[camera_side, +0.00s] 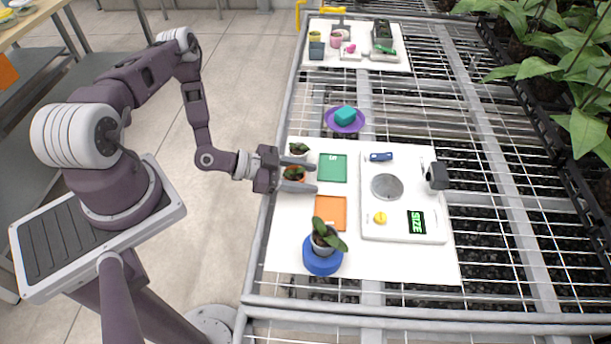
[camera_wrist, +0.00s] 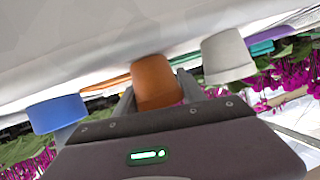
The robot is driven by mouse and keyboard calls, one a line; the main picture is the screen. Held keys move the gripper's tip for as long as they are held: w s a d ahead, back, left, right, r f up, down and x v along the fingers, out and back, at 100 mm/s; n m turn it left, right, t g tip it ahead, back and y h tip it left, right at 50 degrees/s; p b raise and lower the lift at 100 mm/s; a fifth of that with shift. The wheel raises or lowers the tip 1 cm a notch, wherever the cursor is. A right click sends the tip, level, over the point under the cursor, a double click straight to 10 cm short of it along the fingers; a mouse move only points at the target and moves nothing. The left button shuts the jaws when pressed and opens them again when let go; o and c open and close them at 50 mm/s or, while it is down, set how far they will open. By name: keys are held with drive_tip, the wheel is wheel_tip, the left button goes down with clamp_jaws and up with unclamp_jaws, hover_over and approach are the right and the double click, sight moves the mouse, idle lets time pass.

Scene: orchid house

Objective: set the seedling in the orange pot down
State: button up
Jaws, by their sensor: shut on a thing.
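The seedling in the orange pot (camera_side: 294,174) is between the fingers of my gripper (camera_side: 300,175), near the left edge of the white board (camera_side: 290,225). In the wrist view the orange pot (camera_wrist: 155,84) sits between both fingers of my gripper (camera_wrist: 156,92), which is shut on it. Its green leaves show in the side view. Whether its base touches the board cannot be told. An orange square (camera_side: 331,213) and a green square (camera_side: 332,168) lie bare to the right of my gripper.
A white pot with a seedling (camera_side: 299,152) stands close beyond the fingers. A white tray (camera_side: 403,236) with a round grey disc lies right. A purple dish (camera_side: 345,127) is behind.

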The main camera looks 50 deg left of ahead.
drive_tip(key=o, duration=1.4)
drive_tip(key=shift+f, duration=0.1)
